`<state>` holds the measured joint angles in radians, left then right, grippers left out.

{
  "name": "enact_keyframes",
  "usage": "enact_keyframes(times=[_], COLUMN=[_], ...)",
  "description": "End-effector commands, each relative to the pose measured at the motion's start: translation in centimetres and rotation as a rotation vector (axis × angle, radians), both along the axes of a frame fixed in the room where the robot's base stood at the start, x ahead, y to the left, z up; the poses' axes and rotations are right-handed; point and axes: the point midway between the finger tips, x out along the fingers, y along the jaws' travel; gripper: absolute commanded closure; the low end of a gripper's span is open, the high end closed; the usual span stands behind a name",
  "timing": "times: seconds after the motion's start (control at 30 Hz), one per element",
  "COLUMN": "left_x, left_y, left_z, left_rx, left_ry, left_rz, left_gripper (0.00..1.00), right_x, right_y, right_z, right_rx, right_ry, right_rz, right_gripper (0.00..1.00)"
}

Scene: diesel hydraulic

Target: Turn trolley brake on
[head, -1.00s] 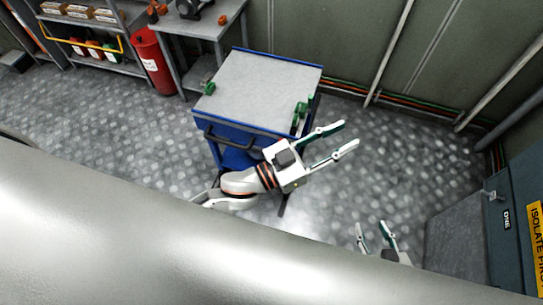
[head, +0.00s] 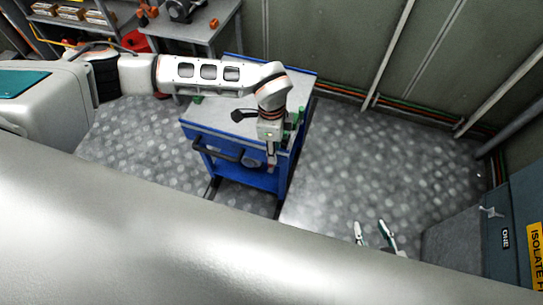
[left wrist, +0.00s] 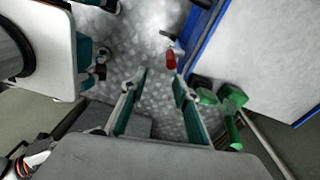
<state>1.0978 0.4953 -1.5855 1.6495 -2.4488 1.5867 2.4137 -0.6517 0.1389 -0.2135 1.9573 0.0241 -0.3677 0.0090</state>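The blue trolley (head: 235,168) with a grey top stands in the middle of the head view, its dark handle (head: 222,149) facing me. My left arm reaches across its top. My left gripper (head: 271,162) points down at the trolley's front right corner; its fingers are partly hard to see there. In the left wrist view its two fingers (left wrist: 163,75) are apart with nothing between them. A small red piece (left wrist: 171,60), possibly the brake lever, shows just beyond the fingertips, beside the trolley's blue edge. My right gripper (head: 375,235) is open and empty, low over the floor.
Green fittings (left wrist: 222,100) sit on the trolley beside my left gripper. A grey workbench (head: 205,32) and shelves stand behind. A blue-grey cabinet (head: 508,210) is at the right. Open floor (head: 390,160) lies right of the trolley.

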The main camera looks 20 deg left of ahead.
Motion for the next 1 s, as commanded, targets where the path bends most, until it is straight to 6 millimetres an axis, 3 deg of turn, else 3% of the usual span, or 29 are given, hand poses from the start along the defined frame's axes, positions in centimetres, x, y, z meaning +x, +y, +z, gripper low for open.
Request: enact_keyframes(times=[0.13, 0.6, 1.0], left_x=[1.2, 1.1, 1.2], left_y=[1.7, 1.6, 1.6], left_z=[-0.3, -6.7, -7.5], left_rx=[0.056, 0.053, 0.052], left_ry=[-0.029, -0.028, -0.030], left_rz=[0.046, 0.045, 0.044], left_gripper=[0.70, 0.70, 0.70], right_x=[0.3, 0.1, -0.1], right_y=[0.0, 0.0, -0.1], right_z=[0.3, -0.6, -1.1], right_rx=[0.001, 0.001, 0.000], right_ry=[-0.007, -0.003, 0.004], right_rz=[-0.001, -0.001, -0.001], right_gripper=[0.60, 0.60, 0.60])
